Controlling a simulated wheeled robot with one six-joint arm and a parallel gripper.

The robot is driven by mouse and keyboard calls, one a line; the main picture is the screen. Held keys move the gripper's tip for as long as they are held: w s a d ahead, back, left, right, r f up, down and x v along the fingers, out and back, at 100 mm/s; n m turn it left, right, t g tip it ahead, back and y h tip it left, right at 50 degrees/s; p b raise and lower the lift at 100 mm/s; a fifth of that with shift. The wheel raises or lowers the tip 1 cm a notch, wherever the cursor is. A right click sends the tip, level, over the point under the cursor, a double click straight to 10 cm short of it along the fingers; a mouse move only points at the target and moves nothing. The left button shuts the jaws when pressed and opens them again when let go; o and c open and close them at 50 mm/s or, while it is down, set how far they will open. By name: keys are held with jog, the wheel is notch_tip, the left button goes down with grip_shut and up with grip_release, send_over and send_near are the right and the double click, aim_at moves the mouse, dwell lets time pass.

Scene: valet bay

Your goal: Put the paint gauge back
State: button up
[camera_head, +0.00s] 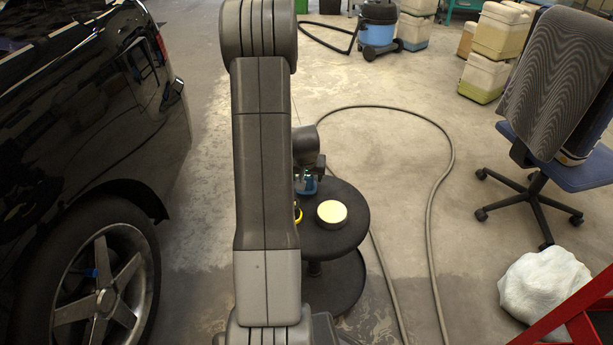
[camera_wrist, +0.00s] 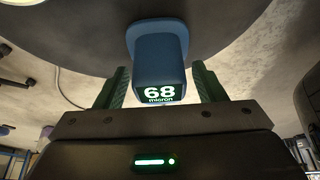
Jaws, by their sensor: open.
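The paint gauge (camera_wrist: 158,55) is blue, with a lit display reading 68 micron. In the wrist view it sits between the two green fingers of my gripper (camera_wrist: 160,75), with a gap on each side. My gripper is open around it and does not hold it. In the head view the gauge (camera_head: 308,185) shows as a small blue shape at the round black stool top (camera_head: 350,232), just below my gripper (camera_head: 306,173). My arm hides part of the stool and whatever is behind it.
A round cream-topped tin or pad (camera_head: 332,212) sits on the stool beside the gauge. A yellow item (camera_head: 298,214) is partly hidden by my arm. A black car (camera_head: 90,130) stands left. A hose (camera_head: 451,150) loops on the floor; an office chair (camera_head: 560,90) stands right.

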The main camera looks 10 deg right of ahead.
jog(key=p+v, duration=0.2)
jog(key=v, duration=0.9)
jog(key=shift+s+r+p, duration=0.2)
jog(key=shift+r+p, duration=0.1)
jog(key=shift+p, duration=0.1)
jog(key=shift+o, duration=0.5)
